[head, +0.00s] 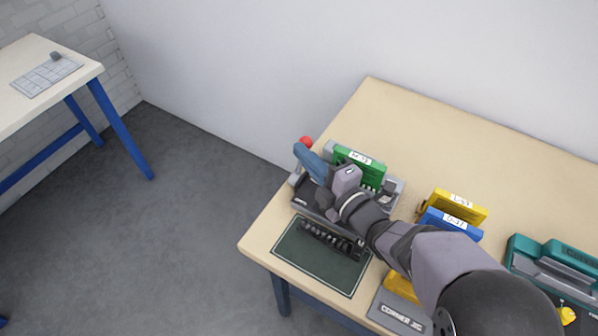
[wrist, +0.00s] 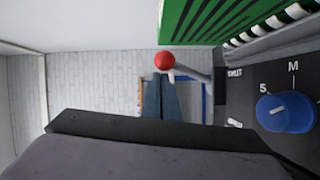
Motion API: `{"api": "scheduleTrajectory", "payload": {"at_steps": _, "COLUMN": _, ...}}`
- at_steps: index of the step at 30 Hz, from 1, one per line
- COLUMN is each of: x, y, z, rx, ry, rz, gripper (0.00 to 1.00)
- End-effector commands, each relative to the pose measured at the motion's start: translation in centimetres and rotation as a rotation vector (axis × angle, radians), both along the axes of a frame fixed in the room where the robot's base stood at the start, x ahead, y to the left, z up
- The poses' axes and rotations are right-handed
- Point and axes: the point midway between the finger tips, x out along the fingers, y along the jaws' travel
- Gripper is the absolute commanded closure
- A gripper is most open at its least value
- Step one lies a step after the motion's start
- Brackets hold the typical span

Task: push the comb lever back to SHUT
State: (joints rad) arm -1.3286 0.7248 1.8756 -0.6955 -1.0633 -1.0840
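The comb lever ends in a red ball knob (head: 306,142), at the far left end of a dark binding machine (head: 309,207). In the wrist view the red knob (wrist: 165,61) sits just beyond my fingertips, with its grey lever arm (wrist: 192,74) running right to the machine. My gripper (head: 300,150) reaches over the machine from the right; its blue fingers (wrist: 161,76) lie close together and look shut, with nothing seen between them. I cannot tell whether they touch the knob. A green book (head: 359,168) stands in the machine.
A blue dial (wrist: 285,113) marked S and M is on the machine. A dark mat (head: 290,262) with black combs lies in front. Yellow (head: 460,205) and blue (head: 450,222) books, a grey corner tool (head: 400,315) and a teal machine (head: 550,265) are to the right. The table back is clear.

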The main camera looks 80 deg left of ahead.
Motion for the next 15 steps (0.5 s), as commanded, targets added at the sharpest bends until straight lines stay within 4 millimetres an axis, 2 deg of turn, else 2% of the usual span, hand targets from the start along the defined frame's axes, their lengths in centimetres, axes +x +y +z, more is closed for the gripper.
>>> {"api": "scheduleTrajectory", "payload": {"at_steps": 5, "x": -0.7, "y": -0.4, "z": 0.3, "rx": 0.004, "ry": 0.001, "rz": -0.002, "gripper": 1.0}}
{"api": "scheduleTrajectory", "payload": {"at_steps": 12, "x": -3.6, "y": -2.5, "z": 0.9, "rx": 0.002, "ry": 0.0, "rz": 0.003, "gripper": 1.0}}
{"api": "scheduleTrajectory", "payload": {"at_steps": 15, "x": -2.4, "y": -4.2, "z": 1.0, "rx": 0.001, "ry": -0.001, "rz": -0.003, "gripper": 1.0}}
